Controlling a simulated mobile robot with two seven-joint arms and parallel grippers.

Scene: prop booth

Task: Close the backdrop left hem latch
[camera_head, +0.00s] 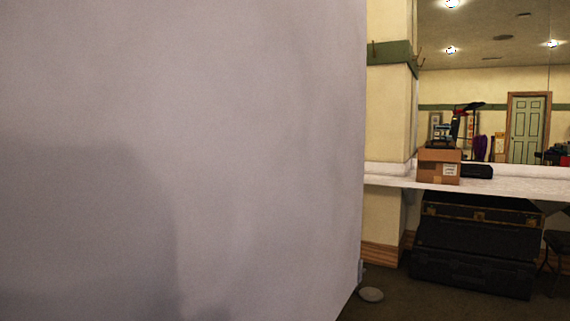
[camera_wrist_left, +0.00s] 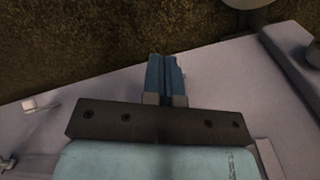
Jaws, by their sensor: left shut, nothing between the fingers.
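The backdrop (camera_head: 240,130) is a large pale grey sheet that fills the left and middle of the head view. Its right edge runs down to the floor. In the left wrist view, my left gripper (camera_wrist_left: 166,75) is shut and empty, its blue fingertips together above a pale grey surface (camera_wrist_left: 225,75), near that surface's edge with the carpet. I cannot tell which part is the left hem latch. Neither gripper shows in the head view.
Brown carpet (camera_wrist_left: 110,40) lies beyond the pale surface. A round grey disc (camera_head: 371,294) sits on the floor by the backdrop's lower right edge. A white counter (camera_head: 510,183) holds a cardboard box (camera_head: 438,167), with dark cases (camera_head: 472,272) below. Some floor between is clear.

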